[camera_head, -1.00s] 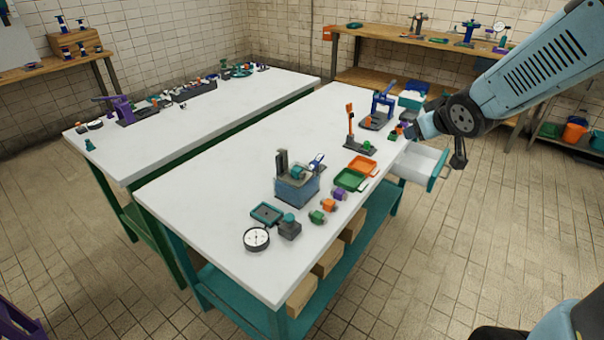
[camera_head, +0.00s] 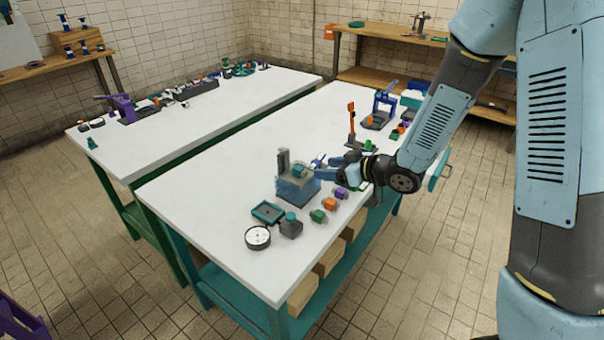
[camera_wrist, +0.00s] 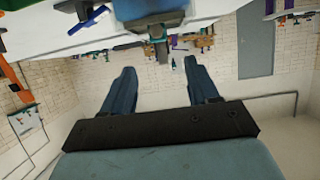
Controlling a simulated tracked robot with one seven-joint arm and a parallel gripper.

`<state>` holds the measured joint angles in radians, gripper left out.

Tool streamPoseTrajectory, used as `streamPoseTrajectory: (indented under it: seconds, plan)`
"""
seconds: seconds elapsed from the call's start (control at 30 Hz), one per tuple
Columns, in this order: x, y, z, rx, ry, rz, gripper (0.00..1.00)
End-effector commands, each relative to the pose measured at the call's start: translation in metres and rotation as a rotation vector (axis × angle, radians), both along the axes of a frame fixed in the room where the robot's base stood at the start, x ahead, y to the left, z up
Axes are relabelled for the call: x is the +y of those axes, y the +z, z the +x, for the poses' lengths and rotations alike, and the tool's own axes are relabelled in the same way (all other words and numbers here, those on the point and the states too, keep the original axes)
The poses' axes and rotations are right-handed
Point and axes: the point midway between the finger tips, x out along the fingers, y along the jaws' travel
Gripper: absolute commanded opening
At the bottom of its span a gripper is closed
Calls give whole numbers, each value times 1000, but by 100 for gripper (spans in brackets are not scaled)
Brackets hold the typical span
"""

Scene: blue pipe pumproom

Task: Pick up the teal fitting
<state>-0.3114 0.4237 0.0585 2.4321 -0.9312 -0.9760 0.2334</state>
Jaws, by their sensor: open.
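A small teal fitting (camera_head: 299,170) sits on top of a blue-grey block fixture (camera_head: 296,190) with a dark upright post, on the near white bench. My gripper (camera_head: 322,167) is just right of the fixture, with its fingers pointing left toward it. In the wrist view my gripper (camera_wrist: 160,80) is open, with nothing between its two dark blue fingers. The fixture (camera_wrist: 150,20) shows upside down at the top edge there, beyond the fingertips. A second teal piece (camera_head: 291,215) sits on a dark block in front of the fixture.
A teal tray (camera_head: 267,212), a dial gauge (camera_head: 258,238), and green (camera_head: 318,216), orange (camera_head: 329,204) and purple (camera_head: 341,193) pieces lie near the fixture. An orange post (camera_head: 351,120) stands farther back. The bench's left part (camera_head: 215,180) is clear.

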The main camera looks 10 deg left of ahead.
Motion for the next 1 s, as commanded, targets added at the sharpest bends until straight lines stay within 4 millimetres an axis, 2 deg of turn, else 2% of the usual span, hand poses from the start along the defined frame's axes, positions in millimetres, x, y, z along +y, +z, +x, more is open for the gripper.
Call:
streamPoseTrajectory:
  seconds: [0.1, 0.3, 0.63, 1.0]
  plan:
    - [19, -9, 7, 1, 1, -2, 60]
    - [45, -21, 19, 0, -1, -2, 60]
    - [62, -31, 26, 0, -2, -2, 60]
    - [96, -50, 39, 0, -3, -2, 60]
